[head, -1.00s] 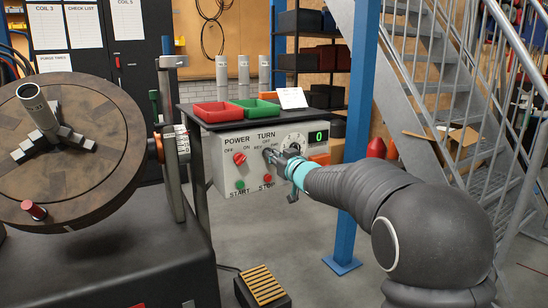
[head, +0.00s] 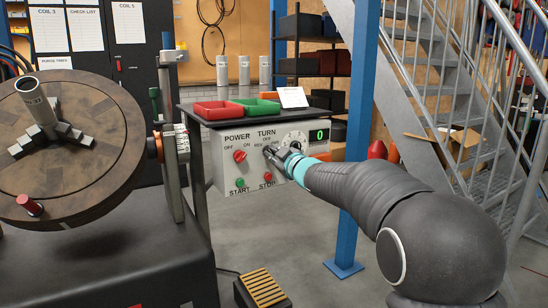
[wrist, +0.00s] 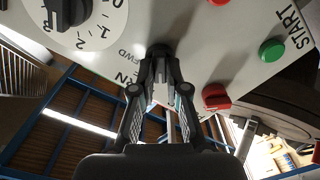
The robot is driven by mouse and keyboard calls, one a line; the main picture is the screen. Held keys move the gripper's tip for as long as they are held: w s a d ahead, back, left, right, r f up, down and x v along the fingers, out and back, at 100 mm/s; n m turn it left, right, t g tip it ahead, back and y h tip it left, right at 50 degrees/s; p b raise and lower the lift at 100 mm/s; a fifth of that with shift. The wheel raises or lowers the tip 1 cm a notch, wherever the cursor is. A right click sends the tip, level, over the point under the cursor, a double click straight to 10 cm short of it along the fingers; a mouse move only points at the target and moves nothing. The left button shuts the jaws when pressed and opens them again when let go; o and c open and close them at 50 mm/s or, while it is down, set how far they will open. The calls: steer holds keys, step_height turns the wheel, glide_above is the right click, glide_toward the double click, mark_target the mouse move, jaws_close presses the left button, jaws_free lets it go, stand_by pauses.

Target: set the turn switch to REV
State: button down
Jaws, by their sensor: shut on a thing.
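The grey control panel (head: 222,178) carries the TURN switch, with OFF above, REV at left and FWD at right. My gripper (head: 270,152) reaches in from the right, its fingertips at the TURN switch. In the wrist view the jaws (wrist: 160,52) are shut on the switch against the panel face. The fingers cover the knob, so I cannot tell which mark it points to. The lettering TURN and FWD shows upside down beside the fingers.
Near the switch are the red POWER knob (head: 240,156), green START button (head: 240,183), red STOP button (head: 267,177) and numbered dial (wrist: 85,18). The display (head: 318,135) reads 0. A round table (head: 65,185) stands left, a blue post (head: 358,130) right.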

stand_by(0.4)
steer(key=c, duration=1.2)
jaws_free()
steer(key=v, duration=1.2)
steer(key=shift+d, duration=0.1)
